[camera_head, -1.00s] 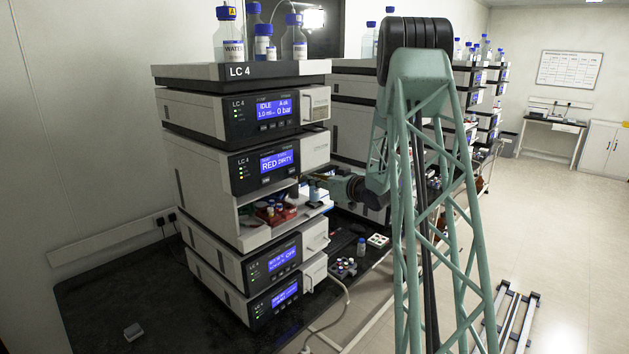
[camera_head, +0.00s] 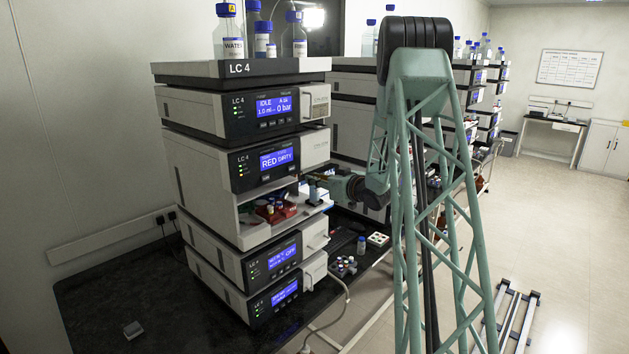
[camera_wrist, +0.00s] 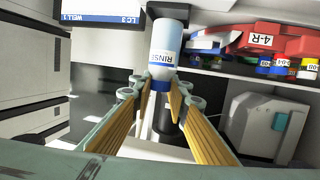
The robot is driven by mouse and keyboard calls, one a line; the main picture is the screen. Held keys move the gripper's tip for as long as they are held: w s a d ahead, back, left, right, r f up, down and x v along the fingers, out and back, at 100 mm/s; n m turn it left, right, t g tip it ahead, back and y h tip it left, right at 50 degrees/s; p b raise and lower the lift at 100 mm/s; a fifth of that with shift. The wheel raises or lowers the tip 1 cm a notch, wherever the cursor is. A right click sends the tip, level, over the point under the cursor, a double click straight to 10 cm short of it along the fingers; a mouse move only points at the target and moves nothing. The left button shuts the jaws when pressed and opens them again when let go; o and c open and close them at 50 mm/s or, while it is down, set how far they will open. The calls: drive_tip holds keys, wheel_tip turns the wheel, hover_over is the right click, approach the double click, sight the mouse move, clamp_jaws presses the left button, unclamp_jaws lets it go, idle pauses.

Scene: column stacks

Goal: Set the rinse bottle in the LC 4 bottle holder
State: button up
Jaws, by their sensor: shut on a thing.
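The rinse bottle (camera_wrist: 166,48) is pale with a blue cap and a white RINSE label, seen upside down in the wrist view. My gripper (camera_wrist: 160,88) is shut on it at the cap end, one finger on each side. The bottle's far end meets a black holder (camera_wrist: 168,12); I cannot tell whether it is fully seated. In the head view, my gripper (camera_head: 324,183) reaches from the right into the open bay of the LC 4 stack (camera_head: 240,205).
A red rack (camera_wrist: 262,42) marked 4-R with several capped vials lies beside the bottle; it also shows in the head view (camera_head: 285,211). Instrument modules close in above and below the bay. A vial rack (camera_head: 343,266) and a white tray (camera_head: 378,239) stand on the bench nearby.

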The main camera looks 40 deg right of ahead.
drive_tip(key=shift+f+b, duration=0.45)
drive_tip(key=shift+f, duration=0.15)
idle(0.4)
idle(0.4)
drive_tip(key=o, duration=0.8)
drive_tip(key=shift+s, duration=0.1)
drive_tip(key=shift+s+a+r, duration=0.1)
drive_tip(key=shift+s+r, duration=0.3)
drive_tip(key=shift+s, duration=1.55)
drive_tip(key=shift+s+a+r, duration=0.15)
drive_tip(key=shift+s+r, duration=0.25)
drive_tip(key=shift+s, duration=1.5)
drive_tip(key=shift+s+a+r, duration=0.1)
drive_tip(key=shift+s+r, duration=0.3)
drive_tip(key=shift+s, duration=1.55)
